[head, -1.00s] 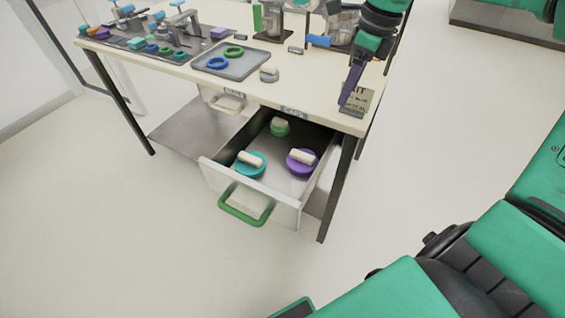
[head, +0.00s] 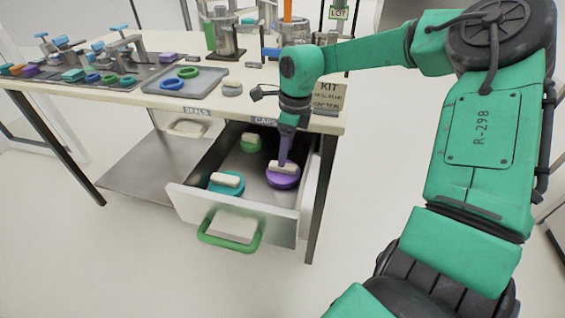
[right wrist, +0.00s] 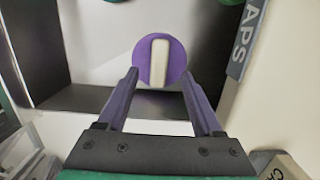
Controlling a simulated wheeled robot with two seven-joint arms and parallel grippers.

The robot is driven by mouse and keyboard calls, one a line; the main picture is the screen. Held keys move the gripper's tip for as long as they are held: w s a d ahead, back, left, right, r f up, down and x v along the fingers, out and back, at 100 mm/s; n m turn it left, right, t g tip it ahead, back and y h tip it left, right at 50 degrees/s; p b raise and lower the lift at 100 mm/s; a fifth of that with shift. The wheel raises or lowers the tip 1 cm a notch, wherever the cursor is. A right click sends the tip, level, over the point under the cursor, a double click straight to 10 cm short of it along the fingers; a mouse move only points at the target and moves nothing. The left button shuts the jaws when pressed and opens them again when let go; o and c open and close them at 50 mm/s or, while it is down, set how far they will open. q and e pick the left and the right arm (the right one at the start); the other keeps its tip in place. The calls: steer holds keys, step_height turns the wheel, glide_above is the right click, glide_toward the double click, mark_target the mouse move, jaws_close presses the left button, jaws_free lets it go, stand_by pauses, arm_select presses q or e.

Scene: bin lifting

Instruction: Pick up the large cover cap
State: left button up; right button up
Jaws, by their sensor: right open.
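A purple round cap with a cream bar handle (head: 283,178) lies in the open drawer (head: 232,213), at its right side. A teal cap (head: 226,183) lies at the front left and a smaller green cap (head: 251,143) farther back. The purple and teal caps look the largest. My right gripper (head: 283,160) points down at the purple cap, its fingers partly hiding it. In the right wrist view, the fingers (right wrist: 160,78) are apart, with the purple cap (right wrist: 177,61) just beyond and between their tips; no grip shows. My left gripper is out of view.
The drawer hangs under the white table (head: 130,100), its green handle (head: 228,245) facing front. A grey tray with rings (head: 185,82) and a kit sign (head: 328,97) stand on top. The table leg (head: 321,195) is close right of the drawer.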

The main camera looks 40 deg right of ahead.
mark_target(283, 171)
steer(key=f, duration=0.4)
steer(key=shift+w+a+f, duration=0.1)
steer(key=shift+w+f, duration=0.1)
steer(key=shift+f, duration=0.1)
jaws_close()
steer(key=shift+r, duration=0.1)
